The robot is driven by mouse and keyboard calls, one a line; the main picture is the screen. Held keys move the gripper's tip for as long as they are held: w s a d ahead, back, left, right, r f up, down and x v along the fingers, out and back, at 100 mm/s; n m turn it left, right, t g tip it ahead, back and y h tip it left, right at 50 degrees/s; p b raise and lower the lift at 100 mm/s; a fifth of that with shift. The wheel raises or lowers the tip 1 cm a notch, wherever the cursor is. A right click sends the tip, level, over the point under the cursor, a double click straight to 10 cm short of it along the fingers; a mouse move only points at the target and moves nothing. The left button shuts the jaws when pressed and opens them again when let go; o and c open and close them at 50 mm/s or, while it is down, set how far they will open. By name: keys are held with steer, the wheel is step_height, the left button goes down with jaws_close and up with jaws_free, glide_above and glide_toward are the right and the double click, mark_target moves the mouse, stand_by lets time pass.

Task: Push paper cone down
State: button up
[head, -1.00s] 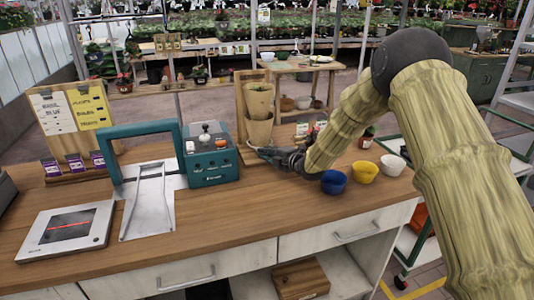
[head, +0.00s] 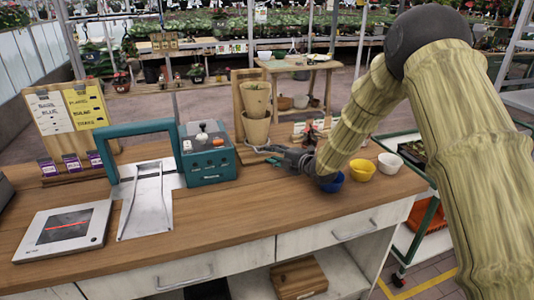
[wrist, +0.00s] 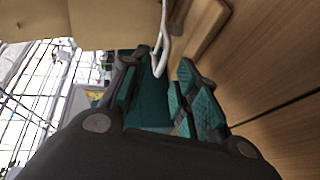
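Two tan paper cones, an upper one (head: 256,97) and a lower one (head: 256,131), sit one above the other on a wooden stand (head: 238,92) at the back of the workbench in the head view. A large beige surface, probably a cone (wrist: 110,22), fills the top left of the wrist view. My gripper (head: 268,156) is low, just right of and in front of the lower cone. In the wrist view its teal-padded fingers (wrist: 165,92) are apart, with nothing clearly held. A thin pale loop (wrist: 163,48) passes beyond the fingertips.
A teal control box (head: 208,155) stands left of the cones, beside a teal-framed press (head: 140,130). Blue (head: 333,184), yellow (head: 362,170) and white (head: 390,163) bowls stand to the right. The workbench front (head: 235,215) is clear.

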steer(key=v, duration=0.6)
steer(key=shift+s+d+r, duration=0.1)
steer(key=shift+s+d, duration=0.05)
steer(key=shift+s, duration=0.05)
